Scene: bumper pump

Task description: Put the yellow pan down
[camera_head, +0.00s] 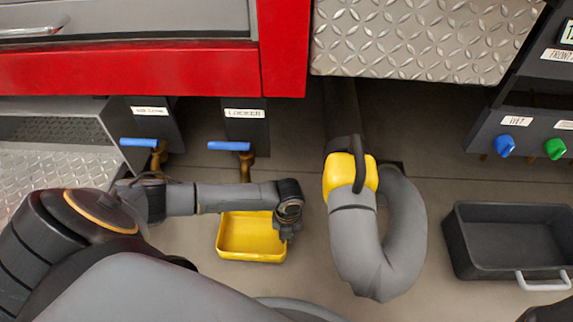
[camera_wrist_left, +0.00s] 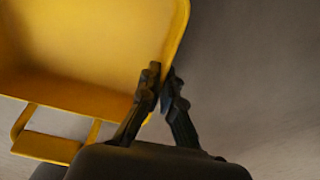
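The yellow pan (camera_head: 250,250) is a shallow rectangular tray below the blue-handled valves in the head view. It fills the upper left of the left wrist view (camera_wrist_left: 85,45), where its yellow loop handle (camera_wrist_left: 45,147) shows. My left gripper (camera_head: 287,228) is at the pan's right side. In the left wrist view the left gripper (camera_wrist_left: 163,83) has one finger inside the pan's wall and one outside, closed on the rim. The pan looks empty. I cannot tell whether its underside touches the floor. My right gripper is not in view.
A thick grey hose with a yellow collar (camera_head: 340,176) hangs just right of the pan. A dark grey bin (camera_head: 510,238) stands on the floor at the far right. Valves with blue handles (camera_head: 229,146) jut out behind the pan. Grey floor is bare between hose and bin.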

